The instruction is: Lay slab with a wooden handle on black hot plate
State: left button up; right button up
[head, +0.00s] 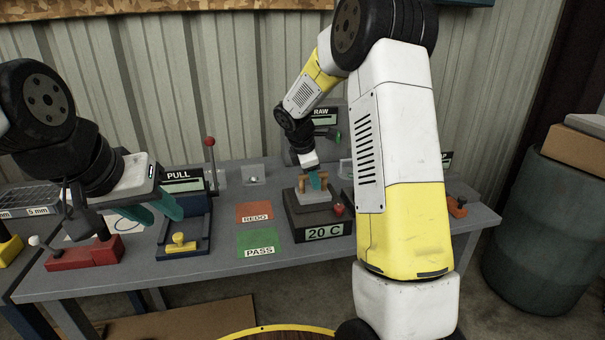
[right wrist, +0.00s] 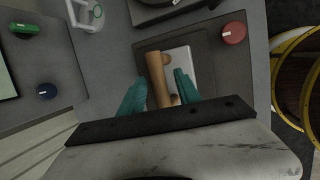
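The slab (head: 313,197) is pale grey with a wooden handle (right wrist: 157,78). It lies on the black hot plate (head: 308,219), which has a "20 C" display and a red knob. In the right wrist view the slab (right wrist: 183,60) sits over the dark plate (right wrist: 208,88). My right gripper (right wrist: 160,78) is open, its teal fingers on either side of the handle with gaps visible. In the head view it (head: 315,181) is down at the slab, partly hiding it. My left gripper (head: 166,209) is at the left above the bench, its teal fingers apart and nothing seen between them.
Orange REDO (head: 254,212) and green PASS (head: 258,243) mats lie left of the hot plate. A blue PULL device (head: 186,225) with a red-knobbed lever and a red box (head: 85,254) stand further left. A grey machine stands behind the plate. A barrel (head: 555,225) is at right.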

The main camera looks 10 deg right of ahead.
jog(key=v, duration=1.3)
jog(key=s+r+m+t+y, duration=0.1)
jog(key=s+m+y, duration=0.1)
jog(key=s+m, duration=0.6)
jog(key=s+a+r+m+t+y, duration=0.1)
jog(key=s+m, duration=0.8)
jog(key=s, duration=1.2)
jog(key=r+y, duration=0.1)
jog(key=y, duration=0.1)
jog(key=shift+s+r+t+y, duration=0.2)
jog(key=shift+s+t+y, duration=0.1)
jog(key=shift+t, duration=0.1)
